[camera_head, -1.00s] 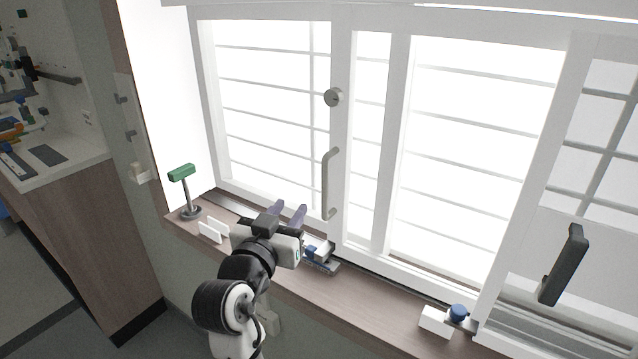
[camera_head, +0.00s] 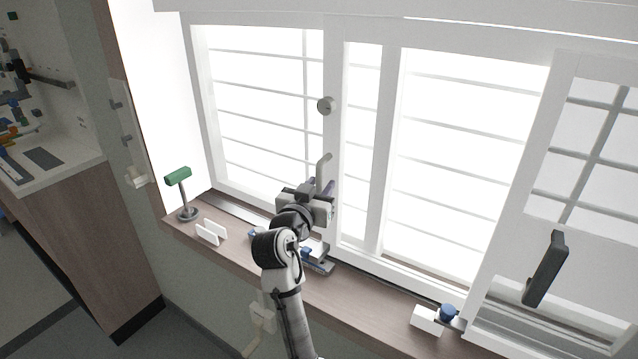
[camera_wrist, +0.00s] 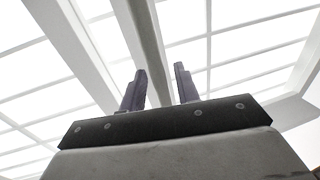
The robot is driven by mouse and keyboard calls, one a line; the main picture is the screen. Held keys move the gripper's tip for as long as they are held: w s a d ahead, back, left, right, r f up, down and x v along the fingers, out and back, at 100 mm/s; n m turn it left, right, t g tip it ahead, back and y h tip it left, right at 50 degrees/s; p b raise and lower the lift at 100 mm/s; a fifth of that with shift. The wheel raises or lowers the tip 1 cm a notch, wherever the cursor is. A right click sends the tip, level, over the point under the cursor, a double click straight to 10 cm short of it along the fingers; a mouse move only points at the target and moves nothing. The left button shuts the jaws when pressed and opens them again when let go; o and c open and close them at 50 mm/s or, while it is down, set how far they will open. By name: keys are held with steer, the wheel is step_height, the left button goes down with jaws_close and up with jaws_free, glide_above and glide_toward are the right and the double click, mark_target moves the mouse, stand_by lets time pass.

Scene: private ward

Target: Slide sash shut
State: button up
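The white-framed sash (camera_head: 333,135) stands in the window, with a grey vertical pull handle (camera_head: 323,168) on its stile. The handle's upper end shows; its lower part is hidden behind my gripper. My gripper (camera_head: 322,187) is raised above the sill, in front of the handle. In the wrist view my gripper (camera_wrist: 160,88) has its two purple-grey fingers apart. A pale bar, seemingly the handle (camera_wrist: 146,45), runs between them in the picture. I cannot tell whether the fingers reach around it or touch it. A round grey knob (camera_head: 326,105) sits above the handle.
The brown sill (camera_head: 370,300) holds a green-topped stand (camera_head: 179,177), a white card holder (camera_head: 211,232), a blue-and-grey device (camera_head: 318,262) below my gripper, and a white box (camera_head: 426,320) beside a blue knob (camera_head: 448,313). A dark handle (camera_head: 545,268) is at right.

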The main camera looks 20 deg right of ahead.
mark_target(365, 190)
steer(key=shift+w, duration=0.1)
jaws_close()
steer(key=s+d, duration=0.4)
steer(key=s, duration=0.1)
steer(key=s+d, duration=0.2)
steer(key=s, duration=0.1)
steer(key=shift+d+f, duration=0.1)
steer(key=shift+d, duration=0.1)
jaws_free()
steer(key=shift+a, duration=0.1)
